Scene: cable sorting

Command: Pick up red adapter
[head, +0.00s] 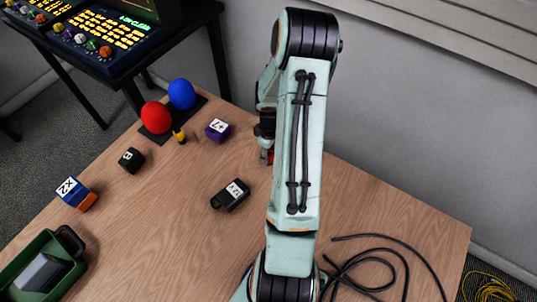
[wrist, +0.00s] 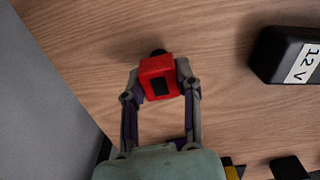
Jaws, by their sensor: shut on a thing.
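The red adapter (wrist: 160,79) is between the two fingers of my gripper (wrist: 161,82) in the wrist view, with a dark square on its face and a dark round part beyond it. The fingers press on its left and right sides, so my gripper is shut on it. In the head view, a small piece of the red adapter (head: 268,157) shows just left of my arm, and the arm hides most of the gripper. I cannot tell whether the adapter touches the wooden table (head: 365,205).
A black 12 V adapter (head: 231,195) lies left of my arm. A purple block (head: 218,130), a black cube (head: 131,160) and a blue-orange block (head: 76,193) lie farther left. Red (head: 156,117) and blue (head: 181,94) balls stand at the back. A green bin (head: 17,274) sits front left.

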